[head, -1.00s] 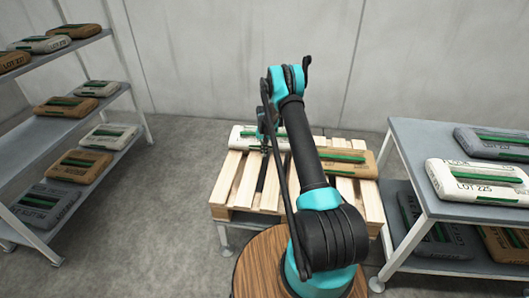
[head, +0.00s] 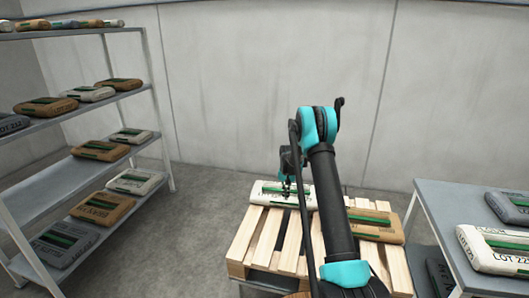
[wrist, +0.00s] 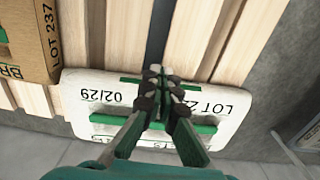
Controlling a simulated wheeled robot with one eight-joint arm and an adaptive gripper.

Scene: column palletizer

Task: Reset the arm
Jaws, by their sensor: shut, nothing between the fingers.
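My gripper (wrist: 163,75) is shut and empty in the wrist view, in front of a white bag (wrist: 92,95) with green bars and LOT lettering. In the head view, my gripper (head: 286,190) hangs from my teal and black arm over the same white bag (head: 266,188). The white bag lies at the back left of the wooden pallet (head: 262,240). The gap between fingertips and bag cannot be told. My forearm hides the middle of the pallet.
A brown bag (head: 372,226) lies on the pallet's right, also in the wrist view (wrist: 30,40). A shelf rack (head: 160,95) with several bags stands left. A grey table (head: 450,205) with bags stands right. Floor is clear between rack and pallet.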

